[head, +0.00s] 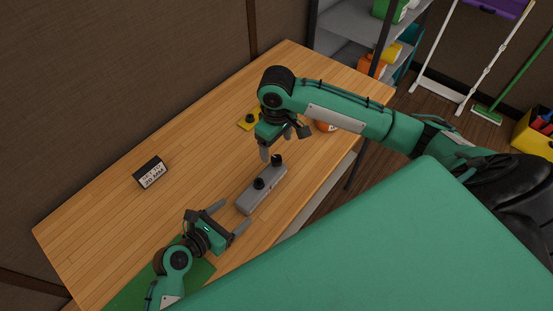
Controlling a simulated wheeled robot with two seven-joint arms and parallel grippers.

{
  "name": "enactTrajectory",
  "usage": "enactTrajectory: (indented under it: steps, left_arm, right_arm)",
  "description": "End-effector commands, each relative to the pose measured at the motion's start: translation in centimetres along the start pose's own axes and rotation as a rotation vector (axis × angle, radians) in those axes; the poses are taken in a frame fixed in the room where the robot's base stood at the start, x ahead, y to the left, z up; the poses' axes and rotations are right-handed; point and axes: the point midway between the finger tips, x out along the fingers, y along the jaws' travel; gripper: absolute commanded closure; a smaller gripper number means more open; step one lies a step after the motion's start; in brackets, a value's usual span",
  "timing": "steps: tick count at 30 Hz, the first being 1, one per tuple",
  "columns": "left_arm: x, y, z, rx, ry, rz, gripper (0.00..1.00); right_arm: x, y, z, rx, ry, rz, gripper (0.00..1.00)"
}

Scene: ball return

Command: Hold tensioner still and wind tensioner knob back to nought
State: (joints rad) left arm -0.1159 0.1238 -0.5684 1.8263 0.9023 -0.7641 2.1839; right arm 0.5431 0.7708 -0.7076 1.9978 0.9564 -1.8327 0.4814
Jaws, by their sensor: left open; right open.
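The tensioner (247,203) is a grey oblong block lying on the wooden table, with a black knob (259,183) on top near its middle and another black knob (277,160) at its far end. My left gripper (237,213) is open and empty, its fingers pointing at the tensioner's near end, close to it. I cannot tell whether they touch. My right gripper (283,147) is open above the tensioner's far end, one finger pointing down beside the far knob. Which knob sets the tension cannot be told from here.
A small black-and-white sign (151,173) reading 20 MM stands on the table (120,220). A yellow item (246,123) with a black knob and an orange item (324,127) lie behind my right arm. A green mat (199,275) is at the near edge.

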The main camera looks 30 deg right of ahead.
Motion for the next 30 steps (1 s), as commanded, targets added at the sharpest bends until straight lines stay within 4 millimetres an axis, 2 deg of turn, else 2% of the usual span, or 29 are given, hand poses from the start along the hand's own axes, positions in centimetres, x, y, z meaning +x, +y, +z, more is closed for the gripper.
enactTrajectory:
  steps: [3, 7, 17, 22, 30]
  left_arm:
    - [0.0, 0.0, 0.0, 0.0, 0.0, 0.0, 0.28]
    - [0.0, 0.0, 0.0, 0.0, 0.0, 0.0, 0.02]
    - [-0.2, 0.0, 0.0, 0.0, 0.0, 0.0, 0.02]
    - [-2.3, -0.1, -0.1, 0.001, 0.001, 0.0, 0.02]
    - [-8.1, 0.0, -0.1, 0.001, 0.002, 0.001, 0.02]
  right_arm:
    - [0.0, 0.0, 0.0, 0.0, 0.0, 0.0, 0.24]
    - [0.0, 0.0, 0.0, 0.0, 0.0, 0.0, 0.24]
    - [0.0, 0.0, 0.0, 0.0, 0.0, 0.0, 0.24]
    - [0.0, 0.0, 0.0, 0.0, 0.0, 0.0, 0.24]
    - [0.0, 0.0, 0.0, 0.0, 0.0, 0.0, 0.24]
